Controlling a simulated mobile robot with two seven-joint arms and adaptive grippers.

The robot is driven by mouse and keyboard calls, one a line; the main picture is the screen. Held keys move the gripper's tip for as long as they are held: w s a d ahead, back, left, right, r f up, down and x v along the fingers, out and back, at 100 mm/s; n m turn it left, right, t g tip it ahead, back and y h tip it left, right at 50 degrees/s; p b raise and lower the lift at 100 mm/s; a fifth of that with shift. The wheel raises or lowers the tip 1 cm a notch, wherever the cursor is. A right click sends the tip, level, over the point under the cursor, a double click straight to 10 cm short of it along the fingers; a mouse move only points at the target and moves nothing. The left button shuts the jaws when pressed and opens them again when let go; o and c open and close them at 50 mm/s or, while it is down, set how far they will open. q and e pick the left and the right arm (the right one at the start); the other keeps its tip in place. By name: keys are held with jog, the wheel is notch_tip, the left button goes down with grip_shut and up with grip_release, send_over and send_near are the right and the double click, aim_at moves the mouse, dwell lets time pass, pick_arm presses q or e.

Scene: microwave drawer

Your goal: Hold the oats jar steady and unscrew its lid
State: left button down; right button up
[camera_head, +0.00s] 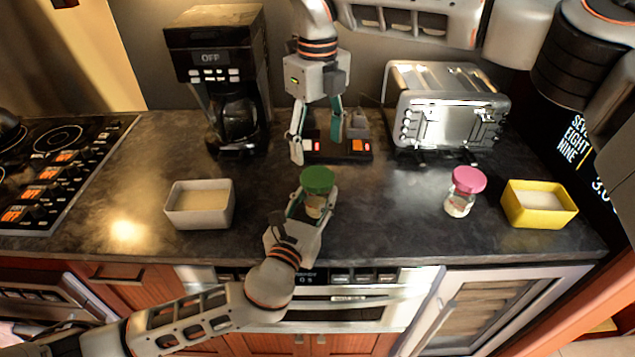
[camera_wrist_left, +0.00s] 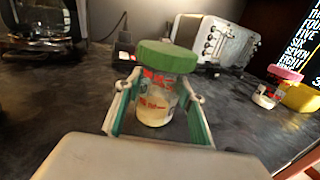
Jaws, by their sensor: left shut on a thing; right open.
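The oats jar (camera_wrist_left: 155,106) is a clear jar with pale contents and red print, standing upright on the dark counter. Its green lid (camera_head: 317,180) is on top and also shows in the left wrist view (camera_wrist_left: 168,55). My left gripper (camera_head: 314,204) reaches in from the front and is shut around the jar's body, one finger on each side, below the lid. My right gripper (camera_head: 318,142) is open and empty, pointing down behind and above the lid, apart from it. The jar's lower part is partly hidden by my left gripper in the head view.
A white container (camera_head: 200,204) is left of the jar. A pink-lidded jar (camera_head: 462,192) and a yellow container (camera_head: 540,205) are to the right. The coffee maker (camera_head: 222,80) and toaster (camera_head: 450,110) stand behind. The counter around the jar is clear.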

aim_at(318, 176)
jog(key=m, duration=2.6)
jog(key=shift+m, duration=0.3)
jog(key=m, duration=0.4)
jog(key=shift+f+m, duration=0.3)
jog(key=shift+f, duration=0.1)
notch_tip(318, 176, down, 7)
jog(key=shift+f, duration=0.15)
